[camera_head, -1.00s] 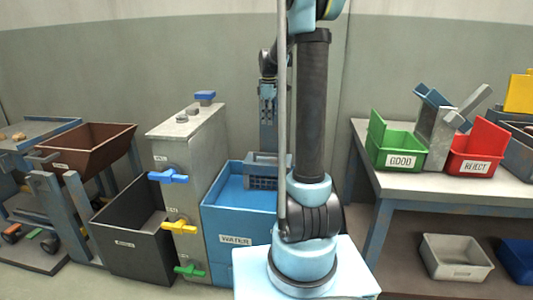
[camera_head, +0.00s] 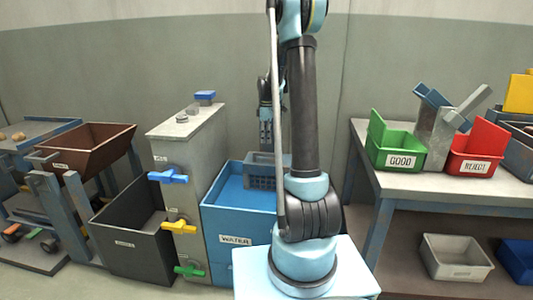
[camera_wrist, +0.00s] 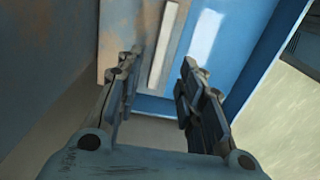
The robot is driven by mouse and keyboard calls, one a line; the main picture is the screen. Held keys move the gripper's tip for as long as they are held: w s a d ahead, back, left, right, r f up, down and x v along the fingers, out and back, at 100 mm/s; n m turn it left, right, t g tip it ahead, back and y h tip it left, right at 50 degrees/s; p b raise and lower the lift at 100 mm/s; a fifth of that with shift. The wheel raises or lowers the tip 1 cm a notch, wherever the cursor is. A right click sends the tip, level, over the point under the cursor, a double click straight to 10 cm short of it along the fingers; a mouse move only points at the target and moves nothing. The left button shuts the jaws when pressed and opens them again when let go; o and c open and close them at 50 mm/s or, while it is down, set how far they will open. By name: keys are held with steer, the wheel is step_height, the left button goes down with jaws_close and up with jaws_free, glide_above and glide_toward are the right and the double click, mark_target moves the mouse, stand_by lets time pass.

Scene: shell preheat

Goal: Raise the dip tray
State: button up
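The dip tray (camera_head: 262,182), a grey slotted basket, sits at the blue water tank (camera_head: 222,218) labelled WATER in the head view. My arm hides its right side. My gripper (camera_head: 266,145) points down just above the tray's top; whether it touches cannot be told. In the wrist view my gripper (camera_wrist: 160,66) is open, its two fingers apart. A pale bar (camera_wrist: 164,45) shows beyond and between the fingers, apparently not clasped; I cannot tell if it is the tray's handle.
A grey cabinet with blue (camera_head: 168,177), yellow (camera_head: 178,226) and green (camera_head: 189,270) valve handles stands left of the tank. A dark bin (camera_head: 130,245) is further left. A bench at right holds green GOOD (camera_head: 398,150) and red REJECT (camera_head: 474,155) bins.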

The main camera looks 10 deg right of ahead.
mark_target(267, 153)
step_height(267, 153, down, 8)
steer(key=shift+r, duration=0.1)
steer(key=shift+c, duration=0.2)
jaws_close()
